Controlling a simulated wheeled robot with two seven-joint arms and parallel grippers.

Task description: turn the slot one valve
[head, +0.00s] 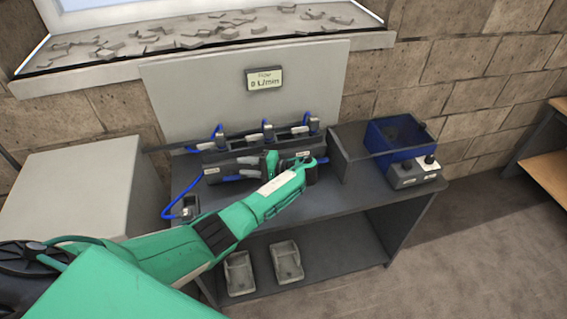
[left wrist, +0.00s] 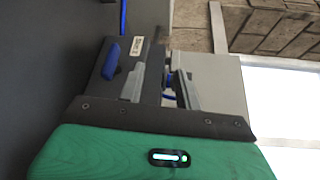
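A dark valve block (head: 222,160) with small pale labels sits on the grey bench. A blue valve handle (head: 231,178) shows at its left front, and more blue shows at its right end. The labels are too small to read. My left gripper (head: 268,166) is in front of the block's middle, partly hidden by my own arm. In the left wrist view, the left gripper (left wrist: 160,70) has its fingers apart with nothing clearly between them. A blue handle (left wrist: 112,59) lies just left of the left finger, beside a label. My right gripper is out of view.
Blue hoses run behind the block. A flow display (head: 264,80) reads what looks like 0 L/min. A blue bin (head: 390,135) and a grey control box (head: 414,173) stand at right. Two grey trays (head: 287,262) lie on the lower shelf. A pale cabinet (head: 75,185) is at left.

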